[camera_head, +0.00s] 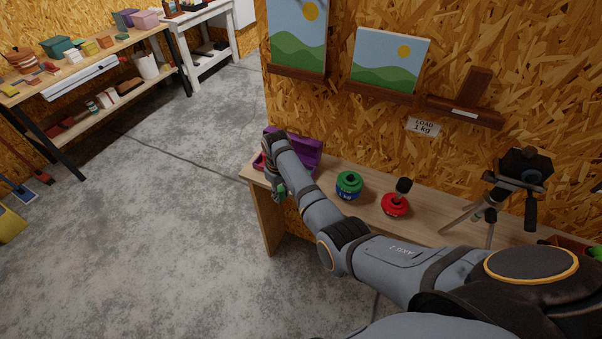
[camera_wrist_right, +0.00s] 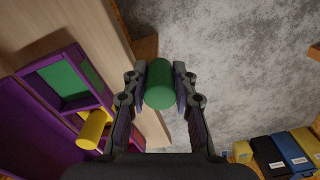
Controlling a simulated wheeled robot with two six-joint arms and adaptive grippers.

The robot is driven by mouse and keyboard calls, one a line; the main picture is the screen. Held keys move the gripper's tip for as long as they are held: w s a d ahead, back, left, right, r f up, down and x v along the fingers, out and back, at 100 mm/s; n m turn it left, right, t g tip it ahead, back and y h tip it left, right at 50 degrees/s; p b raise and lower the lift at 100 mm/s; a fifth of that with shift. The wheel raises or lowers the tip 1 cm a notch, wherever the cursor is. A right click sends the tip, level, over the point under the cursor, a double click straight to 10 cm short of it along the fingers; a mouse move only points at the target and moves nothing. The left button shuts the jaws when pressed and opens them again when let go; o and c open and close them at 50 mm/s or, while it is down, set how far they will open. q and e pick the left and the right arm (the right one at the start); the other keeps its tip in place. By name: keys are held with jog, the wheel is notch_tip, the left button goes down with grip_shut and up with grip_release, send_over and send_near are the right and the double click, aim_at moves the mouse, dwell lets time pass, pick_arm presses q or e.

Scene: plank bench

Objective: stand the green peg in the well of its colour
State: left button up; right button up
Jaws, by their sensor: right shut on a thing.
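My right gripper (camera_wrist_right: 162,85) is shut on the green peg (camera_wrist_right: 160,92), a plain cylinder, with one finger on each side. In the head view my right gripper (camera_head: 279,191) is beyond the bench's left end, and my arm hides much of that area. The purple holder (camera_head: 308,149) stands at that end of the bench. In the right wrist view the purple holder (camera_wrist_right: 106,97) is left of the peg. It has a green-floored well (camera_wrist_right: 64,80), and the peg is apart from it. A yellow peg (camera_wrist_right: 94,129) is by its near part. My left gripper is out of view.
The board wall rises behind. Open concrete floor (camera_head: 170,200) lies left of the bench.

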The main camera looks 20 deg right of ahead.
aim_at(281, 191)
jog(key=r+m+p, duration=0.1)
jog(key=r+m, duration=0.1)
jog(key=m, duration=0.1)
jog(key=r+m+p, duration=0.2)
jog(key=m, duration=0.2)
jog(key=s+r+m+p, duration=0.1)
jog(key=r+m+p, duration=0.1)
jog(key=m, duration=0.1)
jog(key=shift+a+r+m, duration=0.15)
jog(key=shift+r+m, duration=0.25)
notch_tip(281, 191, up, 6)
jog(key=s+m+p, duration=0.1)
jog(key=m+p, duration=0.4)
jog(key=m, duration=0.9)
jog(key=shift+s+d+m+p, duration=0.3)
jog(key=shift+s+m+p, duration=0.05)
jog(key=shift+m, duration=0.05)
